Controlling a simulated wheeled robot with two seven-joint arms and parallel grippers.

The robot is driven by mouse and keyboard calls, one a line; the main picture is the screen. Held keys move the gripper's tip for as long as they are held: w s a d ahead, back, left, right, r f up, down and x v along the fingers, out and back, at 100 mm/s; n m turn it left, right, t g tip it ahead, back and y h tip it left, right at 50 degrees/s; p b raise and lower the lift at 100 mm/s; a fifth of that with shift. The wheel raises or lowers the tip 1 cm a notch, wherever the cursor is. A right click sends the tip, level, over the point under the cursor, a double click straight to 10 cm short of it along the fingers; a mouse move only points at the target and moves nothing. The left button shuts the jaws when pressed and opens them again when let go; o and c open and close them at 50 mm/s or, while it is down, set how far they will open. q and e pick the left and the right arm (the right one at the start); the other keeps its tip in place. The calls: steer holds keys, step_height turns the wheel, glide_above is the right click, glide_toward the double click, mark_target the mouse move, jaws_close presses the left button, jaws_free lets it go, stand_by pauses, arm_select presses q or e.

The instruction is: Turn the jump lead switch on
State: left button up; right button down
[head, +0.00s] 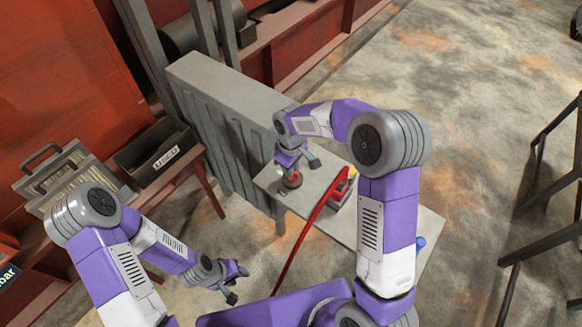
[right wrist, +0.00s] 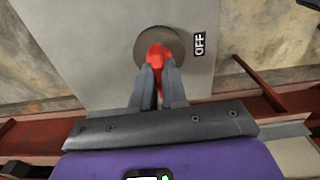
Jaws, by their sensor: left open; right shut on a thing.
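The jump lead switch is a red handle (right wrist: 160,54) on a round grey base (right wrist: 146,42), seen in the right wrist view. A label reading OFF (right wrist: 199,44) is beside it on the grey panel. My right gripper (right wrist: 160,80) is shut on the red handle, one finger on each side, hiding part of it. My left gripper (head: 236,284) is open and empty, low in front of the grey bench and apart from everything.
A red lead (head: 312,218) runs down from a red thing (head: 342,188) on the grey bench top (head: 425,222). A dark labelled bin (head: 155,158) and a file box (head: 68,172) stand at left. A dark metal frame (head: 545,225) is at right. The floor between is open.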

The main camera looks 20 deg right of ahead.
stand_by(0.6)
steer(key=c, duration=1.2)
jaws_free()
steer(key=shift+o, duration=0.2)
step_height(320, 180, up, 8)
steer(key=shift+f+p, duration=0.2)
steer(key=shift+p, duration=0.5)
